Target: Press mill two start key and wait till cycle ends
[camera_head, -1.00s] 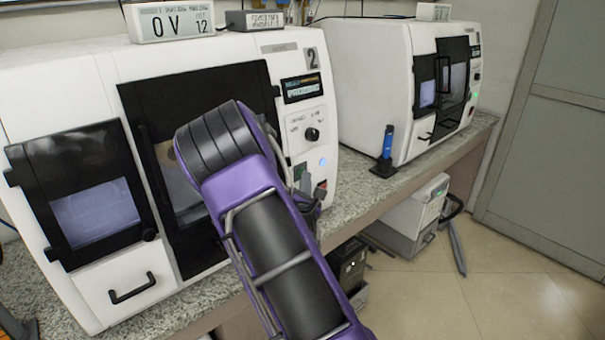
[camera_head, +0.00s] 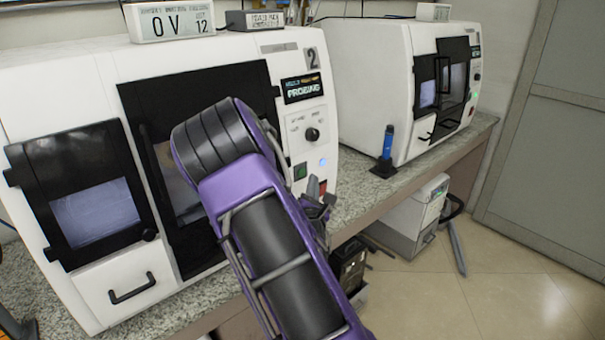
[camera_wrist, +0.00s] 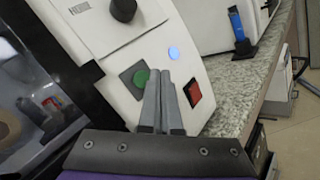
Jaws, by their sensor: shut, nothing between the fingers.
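Mill two (camera_head: 285,190) is the white machine marked "2" on the bench. Its small display (camera_head: 303,89) reads what looks like "PROBING". The green start key (camera_head: 299,172) sits low on its panel, left of a red key (camera_head: 322,187). In the wrist view, the green key (camera_wrist: 140,77) is just left of my fingertips, and the red key (camera_wrist: 193,92) is to their right. My gripper (camera_head: 318,200) is shut and empty. In the head view it appears apart from the green key, low and to its right. My purple arm hides part of the mill's door.
A lit blue spot (camera_head: 323,162) and a black knob (camera_head: 312,134) are above the keys. A blue item in a black stand (camera_head: 386,148) is on the granite bench (camera_head: 352,198). A second white mill (camera_head: 370,80) stands at the right; open floor (camera_head: 480,290) lies in front.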

